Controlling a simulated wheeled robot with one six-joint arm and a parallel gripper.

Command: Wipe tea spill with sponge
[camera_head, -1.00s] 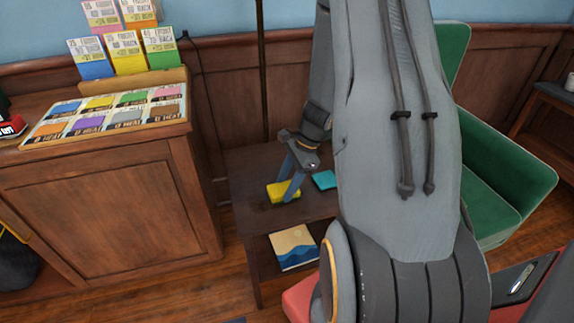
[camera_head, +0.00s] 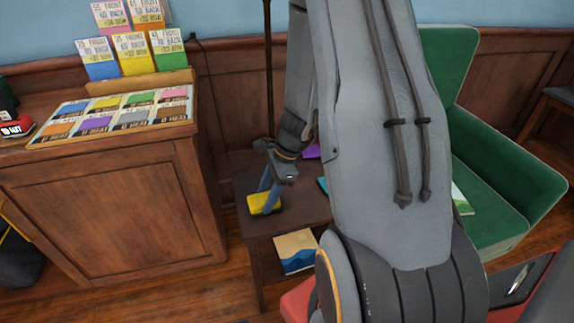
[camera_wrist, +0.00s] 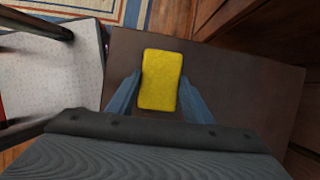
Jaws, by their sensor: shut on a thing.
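The yellow sponge (camera_head: 264,203) is on the dark wooden side table (camera_head: 290,213), near its left side. It also shows in the wrist view (camera_wrist: 161,79), long side pointing away from me. My gripper (camera_head: 266,198) reaches down from above and is shut on the sponge, one blue-grey finger at each side; the fingers also show in the wrist view (camera_wrist: 160,100). The sponge looks to be at the tabletop, but I cannot tell how firmly it touches. I cannot make out a tea spill on the dark wood; the sponge and my arm hide part of the top.
A teal item (camera_head: 322,185) and a purple item (camera_head: 312,151) are on the table, partly behind my arm. A wave-pattern book (camera_head: 295,250) lies on the lower shelf. A wooden cabinet (camera_head: 120,210) stands close at left, a green armchair (camera_head: 510,185) at right.

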